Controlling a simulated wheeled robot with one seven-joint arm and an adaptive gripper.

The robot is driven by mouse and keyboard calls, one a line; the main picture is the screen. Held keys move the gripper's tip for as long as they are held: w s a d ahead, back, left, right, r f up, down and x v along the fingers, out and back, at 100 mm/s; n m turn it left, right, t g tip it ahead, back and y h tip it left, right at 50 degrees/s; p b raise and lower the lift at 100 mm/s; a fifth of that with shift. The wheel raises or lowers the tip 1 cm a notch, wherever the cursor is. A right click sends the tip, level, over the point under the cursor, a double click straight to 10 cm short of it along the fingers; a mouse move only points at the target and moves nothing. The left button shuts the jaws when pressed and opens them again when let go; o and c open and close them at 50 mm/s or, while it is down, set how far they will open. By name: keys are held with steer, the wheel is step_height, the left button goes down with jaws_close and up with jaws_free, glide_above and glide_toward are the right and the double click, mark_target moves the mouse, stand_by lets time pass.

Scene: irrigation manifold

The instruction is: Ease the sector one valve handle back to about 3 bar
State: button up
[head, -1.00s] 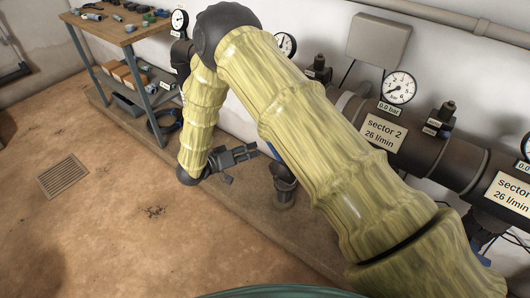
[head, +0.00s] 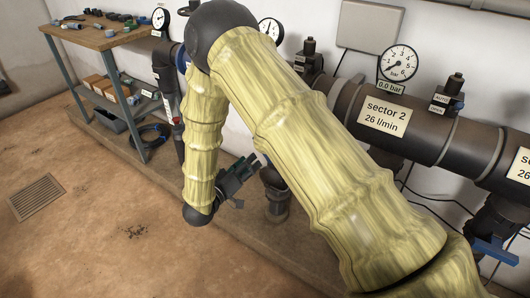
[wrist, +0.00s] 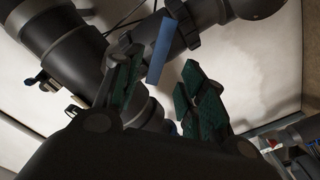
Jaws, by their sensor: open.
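A blue valve handle (wrist: 160,50) on dark pipework shows in the wrist view, in the gap between my fingertips. I take it as the sector one handle; no label confirms this. My gripper (wrist: 163,68) is open, with green-padded fingers either side of the handle in the picture. Contact and depth cannot be told. In the head view my gripper (head: 252,163) is beside a dark upright pipe (head: 276,195), partly hidden by my arm, which hides the handle. A gauge (head: 269,31) behind my arm is partly covered, its reading unclear.
The sector 2 label (head: 384,116) reads 26 l/min, and its gauge (head: 398,64) shows 0.0 bar. Another blue handle (head: 495,250) is at lower right. A workbench (head: 105,38) with fittings stands at the back left. A floor grate (head: 36,197) lies on open floor at left.

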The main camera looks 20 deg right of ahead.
steer(key=b+x, duration=0.1)
steer(key=x, duration=0.9)
jaws_close()
